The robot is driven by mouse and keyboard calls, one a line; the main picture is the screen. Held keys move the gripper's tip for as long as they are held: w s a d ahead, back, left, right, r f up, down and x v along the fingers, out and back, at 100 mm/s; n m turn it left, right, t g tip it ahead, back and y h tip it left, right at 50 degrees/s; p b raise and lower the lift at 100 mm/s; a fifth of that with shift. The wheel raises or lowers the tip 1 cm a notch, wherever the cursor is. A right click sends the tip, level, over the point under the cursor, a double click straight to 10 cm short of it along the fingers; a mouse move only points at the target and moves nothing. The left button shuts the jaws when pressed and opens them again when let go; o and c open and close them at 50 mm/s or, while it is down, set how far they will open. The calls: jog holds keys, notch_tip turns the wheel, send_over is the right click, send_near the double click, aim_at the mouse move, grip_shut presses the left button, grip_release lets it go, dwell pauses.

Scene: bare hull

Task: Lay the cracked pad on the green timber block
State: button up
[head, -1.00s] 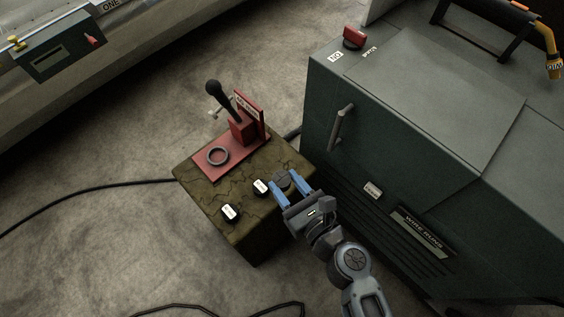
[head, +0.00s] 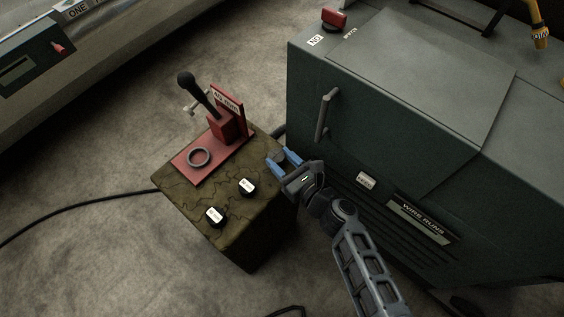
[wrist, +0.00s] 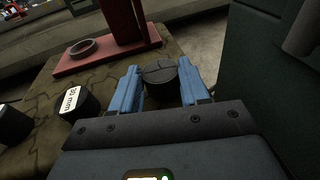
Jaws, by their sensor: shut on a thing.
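My gripper (head: 284,160) is shut on a dark round pad, the cracked pad (wrist: 160,72), with thin crack lines across its top. The blue fingers press on its two sides in the wrist view. The olive-green block (head: 220,222), which looks like the green timber block, has dark crack-like lines on its top. My gripper is over or just beyond the block's right edge, beside the dark green cabinet. I cannot tell its height above the block.
Two black pads with white labels, one (head: 247,187) near the middle and one (head: 215,217) near the front, stand on the block. A red stand (head: 230,128) with a lever and a grey ring (head: 199,157) take its back. The cabinet (head: 400,150) closes off the right.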

jog(key=shift+f, duration=0.15)
jog(key=o, duration=1)
jog(key=shift+o, duration=0.2)
jog(key=shift+r, duration=0.3)
jog(key=p+v, duration=0.2)
jog(key=v, duration=1)
jog(key=shift+f, duration=0.2)
